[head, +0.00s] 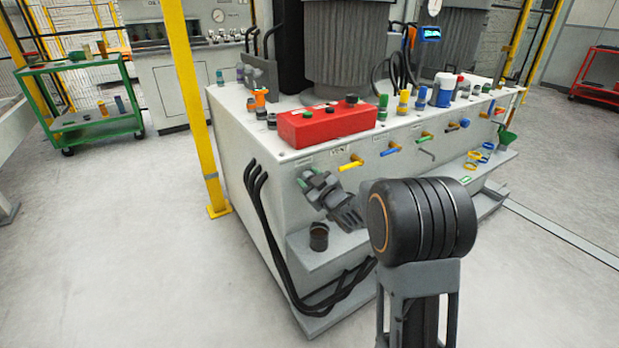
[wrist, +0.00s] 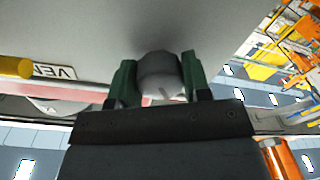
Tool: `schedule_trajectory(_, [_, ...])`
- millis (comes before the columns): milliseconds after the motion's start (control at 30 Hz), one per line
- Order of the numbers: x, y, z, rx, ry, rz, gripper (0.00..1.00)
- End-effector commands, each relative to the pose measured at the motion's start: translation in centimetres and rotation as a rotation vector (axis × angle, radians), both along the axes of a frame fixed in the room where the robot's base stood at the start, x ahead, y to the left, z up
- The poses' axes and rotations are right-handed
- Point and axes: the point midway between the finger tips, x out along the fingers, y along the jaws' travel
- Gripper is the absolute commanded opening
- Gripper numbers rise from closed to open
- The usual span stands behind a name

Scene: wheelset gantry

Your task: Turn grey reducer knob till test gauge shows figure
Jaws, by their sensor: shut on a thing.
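The grey knob (wrist: 158,72) is a rounded stub on the pale front panel in the wrist view. My gripper (wrist: 157,84) has its two green-padded fingers on either side of it, shut on it. In the head view my gripper (head: 308,178) is at the near left end of the white bench's front face, and the knob is hidden by it. A small round gauge (head: 434,7) shows at the top right and another gauge (head: 218,15) on the rear cabinet. Which is the test gauge I cannot tell, and their figures are too small to read.
The white bench (head: 240,165) carries a red box (head: 326,123) and several coloured fittings. A yellow-handled valve (head: 351,162) sticks out just right of my gripper. Black hoses (head: 268,220) hang at the bench's left. A dark cup (head: 319,236) stands on the lower step.

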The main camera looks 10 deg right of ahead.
Motion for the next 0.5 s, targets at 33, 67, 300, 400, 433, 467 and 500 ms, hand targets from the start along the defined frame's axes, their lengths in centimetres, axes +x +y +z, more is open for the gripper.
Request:
schedule_trajectory(33, [-0.04, 0.06, 0.03, 0.042, 0.018, 0.002, 0.20])
schedule_trajectory(67, [-0.04, 0.06, 0.03, 0.069, 0.026, 0.002, 0.20])
schedule_trajectory(300, [-0.05, 0.08, -0.01, 0.287, 0.098, 0.002, 0.20])
schedule_trajectory(400, [-0.05, 0.09, 0.01, 0.377, 0.127, 0.002, 0.20])
schedule_trajectory(433, [-0.06, 0.09, 0.02, 0.404, 0.135, 0.002, 0.20])
schedule_trajectory(467, [-0.06, 0.10, 0.03, 0.431, 0.144, 0.001, 0.20])
schedule_trajectory(500, [-0.06, 0.10, 0.03, 0.467, 0.155, 0.002, 0.20])
